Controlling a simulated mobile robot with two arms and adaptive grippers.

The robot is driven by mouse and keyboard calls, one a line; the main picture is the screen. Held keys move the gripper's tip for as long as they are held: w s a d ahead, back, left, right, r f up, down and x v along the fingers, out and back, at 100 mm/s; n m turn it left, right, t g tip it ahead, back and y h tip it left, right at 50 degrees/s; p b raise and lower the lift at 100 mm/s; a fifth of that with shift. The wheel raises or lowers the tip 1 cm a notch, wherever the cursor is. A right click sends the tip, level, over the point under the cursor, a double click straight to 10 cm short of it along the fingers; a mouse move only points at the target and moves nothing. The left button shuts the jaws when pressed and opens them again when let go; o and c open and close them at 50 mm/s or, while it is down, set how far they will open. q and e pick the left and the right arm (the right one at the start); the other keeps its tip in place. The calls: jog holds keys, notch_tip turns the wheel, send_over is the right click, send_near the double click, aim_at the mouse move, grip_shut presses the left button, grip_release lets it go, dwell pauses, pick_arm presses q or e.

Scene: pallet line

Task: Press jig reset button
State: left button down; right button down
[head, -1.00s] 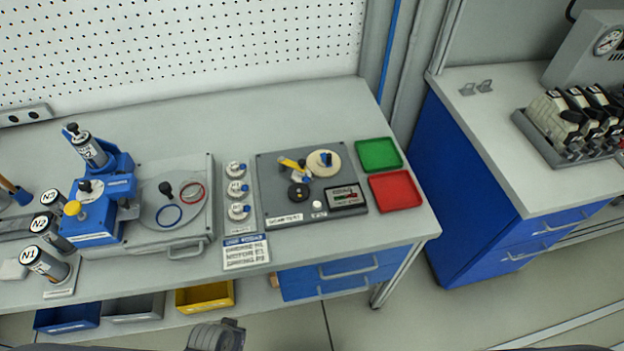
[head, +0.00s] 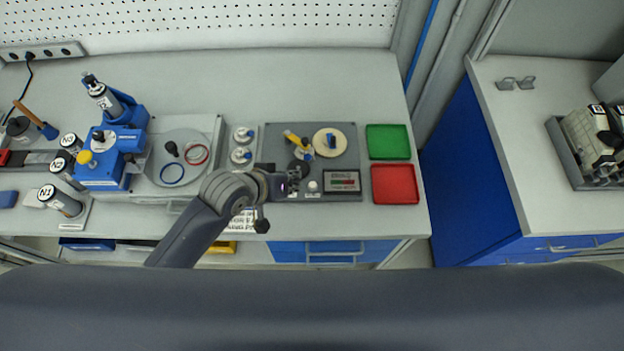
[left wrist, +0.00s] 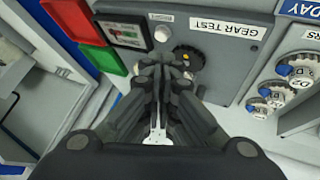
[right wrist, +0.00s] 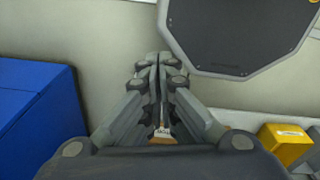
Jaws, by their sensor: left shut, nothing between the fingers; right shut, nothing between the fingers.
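The gear test jig (head: 350,140) is a dark grey plate on the bench, with a "GEAR TEST" label legible in the left wrist view (left wrist: 222,27). Its small round white button (head: 313,186) sits at the front edge beside a display (head: 342,181); the button also shows in the left wrist view (left wrist: 161,34). My left gripper (head: 291,181) is shut and empty over the jig's front left part, left of the button and apart from it in the picture; contact height cannot be told. My right gripper (right wrist: 162,60) is shut and empty, seen only in the right wrist view, over the floor.
On the jig stand a cream disc (head: 322,141), a yellow-handled part (head: 292,137) and a dark knob (left wrist: 188,58). A green tray (head: 388,142) and a red tray (head: 395,184) lie to the right. A blue press fixture (head: 105,172) stands left. A yellow bin (right wrist: 285,145) is near my right gripper.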

aim_at(310, 183)
pick_arm(q)
jog(key=w+d+r+n+h, duration=0.1)
jog(key=w+d+r, duration=0.3)
jog(key=shift+w+h+p, duration=0.25)
jog(key=shift+h+p, duration=0.05)
jog(key=shift+p, duration=0.05)
pick_arm(e)
jog(key=shift+w+d+r, duration=0.25)
jog(key=shift+w, duration=0.2)
jog(key=shift+w+d+r, duration=0.25)
jog(key=shift+w, duration=0.2)
pick_arm(q)
jog(key=shift+f, duration=0.15)
pick_arm(e)
jog(key=shift+s+f, duration=0.1)
jog(key=shift+s, duration=0.05)
